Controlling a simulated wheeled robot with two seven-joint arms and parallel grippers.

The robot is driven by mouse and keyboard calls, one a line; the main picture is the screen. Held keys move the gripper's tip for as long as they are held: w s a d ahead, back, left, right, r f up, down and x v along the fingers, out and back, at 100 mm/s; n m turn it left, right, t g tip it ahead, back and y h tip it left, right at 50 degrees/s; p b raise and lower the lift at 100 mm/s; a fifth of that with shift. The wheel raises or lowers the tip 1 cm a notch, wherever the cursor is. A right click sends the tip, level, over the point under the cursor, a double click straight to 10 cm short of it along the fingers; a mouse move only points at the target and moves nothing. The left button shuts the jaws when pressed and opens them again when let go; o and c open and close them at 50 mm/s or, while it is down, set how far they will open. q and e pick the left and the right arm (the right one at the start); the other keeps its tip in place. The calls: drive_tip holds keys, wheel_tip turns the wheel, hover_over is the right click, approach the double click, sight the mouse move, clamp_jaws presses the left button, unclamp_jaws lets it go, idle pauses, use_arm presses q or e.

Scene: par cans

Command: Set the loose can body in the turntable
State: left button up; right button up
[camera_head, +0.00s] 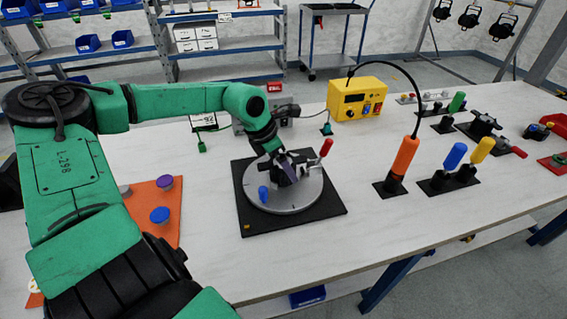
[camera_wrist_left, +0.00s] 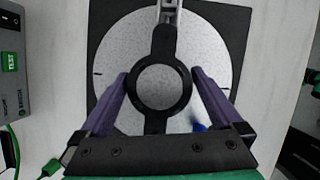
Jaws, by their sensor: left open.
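The turntable, a round grey disc (camera_head: 315,200) on a black square mat (camera_head: 330,215), sits mid-table. My left gripper (camera_head: 284,170) is low over the disc's middle, pointing down. In the left wrist view its purple fingers (camera_wrist_left: 160,82) are spread either side of a black round part (camera_wrist_left: 160,54), apparently the can body, with a tab at top and bottom. Grey speckle shows through its centre. I cannot tell whether the fingers touch it or how it is seated. A red-handled clamp (camera_head: 326,147) and a blue knob (camera_head: 263,193) are on the turntable. My right gripper is out of view.
A yellow box (camera_head: 356,99) stands behind. An orange upright tool (camera_head: 404,156) and blue and yellow handles (camera_head: 455,155) stand to the right. An orange mat (camera_head: 143,198) with knobs lies left. The table front right of the turntable is clear.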

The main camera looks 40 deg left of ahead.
use_arm(q)
drive_tip(key=shift+s+a+r, duration=0.1)
drive_tip(key=shift+s+r, duration=0.05)
drive_tip(key=shift+r, duration=0.45)
drive_tip(key=v, duration=1.3)
drive_tip(key=shift+s+r, duration=0.1)
drive_tip(key=shift+s, duration=0.05)
